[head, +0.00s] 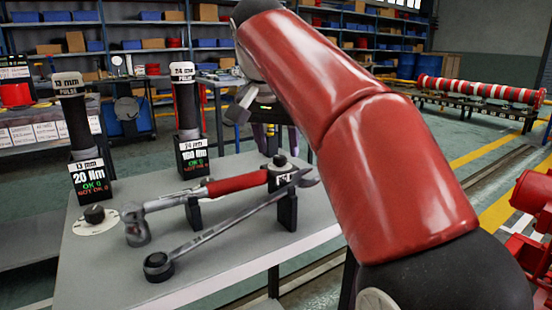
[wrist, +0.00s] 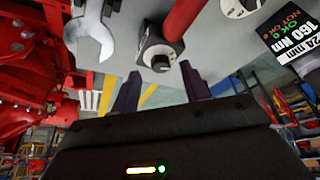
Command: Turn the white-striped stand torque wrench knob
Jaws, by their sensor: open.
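The torque wrench with its red handle (head: 238,183) lies across a stand on the grey table. At the handle's right end is a dark block (head: 284,178) with a small black knob (head: 279,160) on it. In the wrist view the knob (wrist: 160,63) sits on the face of the block, below the red handle; I cannot make out its white stripe clearly. My gripper (head: 282,138) is above the block, partly hidden behind my arm. In the wrist view its two fingers (wrist: 161,90) are apart, with the knob ahead between them and nothing held.
A combination wrench (head: 215,230) lies in front of the torque wrench. Upright tools stand behind, with a 20 Nm display (head: 88,180) and a 160 Nm display (head: 193,157). A round dial plate (head: 97,222) lies at left. Red machinery (wrist: 35,70) shows beyond the table.

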